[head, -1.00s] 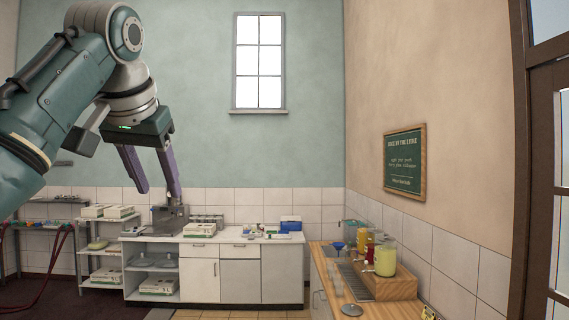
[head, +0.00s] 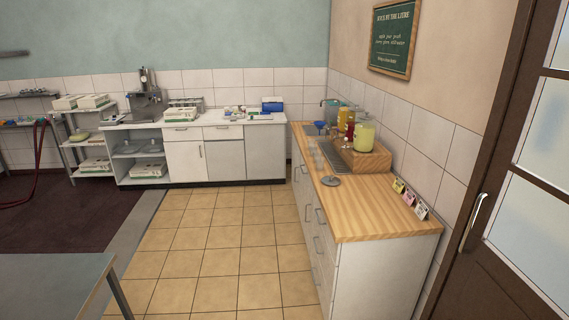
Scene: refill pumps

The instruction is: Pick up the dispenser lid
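A round grey disc (head: 330,181), which looks like the dispenser lid, lies flat on the wooden counter (head: 382,212) near its left edge. Behind it, a wooden stand (head: 366,160) carries a jar of pale yellow liquid (head: 364,136). Neither of my grippers shows in the head view.
Small label cards (head: 409,196) stand along the counter's right side. A blue funnel (head: 320,127) stands at its far end. White cabinets (head: 225,158) line the back wall. A grey table (head: 55,285) is at lower left. The tiled floor (head: 210,235) before the counter is clear.

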